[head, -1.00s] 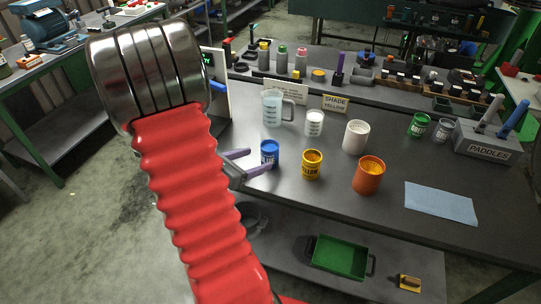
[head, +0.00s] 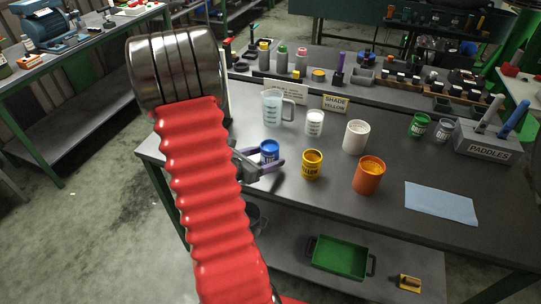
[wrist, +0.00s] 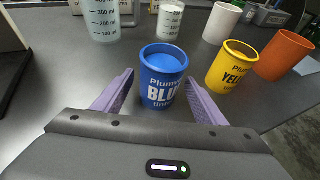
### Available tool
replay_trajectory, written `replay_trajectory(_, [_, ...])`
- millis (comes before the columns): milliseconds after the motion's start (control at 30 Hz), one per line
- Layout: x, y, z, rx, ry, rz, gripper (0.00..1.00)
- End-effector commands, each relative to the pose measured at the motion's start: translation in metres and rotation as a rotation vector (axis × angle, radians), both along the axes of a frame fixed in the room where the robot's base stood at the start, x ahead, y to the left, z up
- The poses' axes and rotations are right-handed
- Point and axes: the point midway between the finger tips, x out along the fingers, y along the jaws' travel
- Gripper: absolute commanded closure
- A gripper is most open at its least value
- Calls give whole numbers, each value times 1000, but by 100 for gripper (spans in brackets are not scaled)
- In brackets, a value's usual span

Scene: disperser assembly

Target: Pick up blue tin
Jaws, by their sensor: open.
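The blue tin (head: 269,150) stands upright on the dark workbench, near its left front part. In the wrist view the blue tin (wrist: 162,78) shows a lid-like blue top and a label reading "BLU". My gripper (head: 262,166) is open, with its purple fingers on either side of the tin. In the wrist view my gripper (wrist: 160,95) has one finger to the left and one to the right, with gaps to the tin. The lower part of the tin is partly hidden by a finger in the head view.
The yellow tin (head: 312,164) stands close to the right of the blue tin. Beyond are an orange cup (head: 368,176), a white cup (head: 355,137), a small measuring cup (head: 314,123) and a clear jug (head: 272,108). A blue cloth (head: 440,203) lies at the right.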

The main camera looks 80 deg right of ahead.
Motion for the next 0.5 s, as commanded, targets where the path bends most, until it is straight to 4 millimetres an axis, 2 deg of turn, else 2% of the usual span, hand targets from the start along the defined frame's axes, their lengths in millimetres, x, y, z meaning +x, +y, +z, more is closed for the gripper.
replay_trajectory(167, [-8, -14, -6, -1, 0, -2, 35])
replay_trajectory(500, [-8, -15, -6, -1, 0, 0, 35])
